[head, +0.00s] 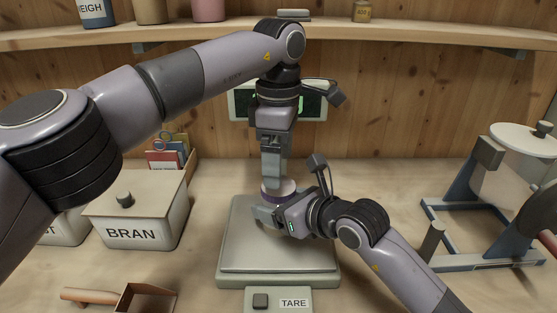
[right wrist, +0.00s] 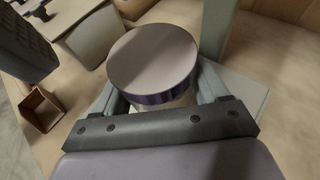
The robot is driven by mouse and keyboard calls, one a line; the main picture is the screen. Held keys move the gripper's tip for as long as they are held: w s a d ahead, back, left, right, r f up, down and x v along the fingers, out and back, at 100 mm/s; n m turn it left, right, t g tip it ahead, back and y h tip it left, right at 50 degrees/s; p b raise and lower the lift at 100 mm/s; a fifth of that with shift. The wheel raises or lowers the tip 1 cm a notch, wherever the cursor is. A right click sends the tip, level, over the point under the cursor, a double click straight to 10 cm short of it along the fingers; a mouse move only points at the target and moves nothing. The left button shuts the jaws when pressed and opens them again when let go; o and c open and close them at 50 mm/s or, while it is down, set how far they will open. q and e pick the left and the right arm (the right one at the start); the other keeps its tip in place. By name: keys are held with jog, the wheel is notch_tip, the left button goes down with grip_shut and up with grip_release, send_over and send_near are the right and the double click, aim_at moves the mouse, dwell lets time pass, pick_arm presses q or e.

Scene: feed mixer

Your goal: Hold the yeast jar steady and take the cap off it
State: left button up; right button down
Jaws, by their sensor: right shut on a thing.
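The yeast jar (head: 272,197) is over the scale at the centre; most of its body is hidden by my right gripper. Its wide cap (right wrist: 152,60) has a pale top and a purple rim and sits on the jar. My right gripper (head: 272,212) is shut on the jar from the side, one finger on each side below the cap in the right wrist view. My left gripper (head: 273,178) points straight down just above the cap in the head view. Its fingers show as one block, so I cannot tell their opening or whether they touch the cap.
The scale pan (head: 240,255) lies under the jar, with a TARE panel (head: 278,301) in front. A BRAN box (head: 133,222) and a scoop (head: 140,300) are at left. A framed drum machine (head: 500,190) stands at right. A shelf (head: 200,33) crosses above.

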pick_arm(q)
notch_tip(320, 180, up, 3)
jog(key=m, duration=0.6)
jog(key=shift+f, duration=3.9)
jog(key=c, duration=1.1)
jog(key=n, duration=0.6)
jog(key=shift+r, duration=0.1)
jog(key=o, duration=1.2)
jog(key=shift+c, duration=0.2)
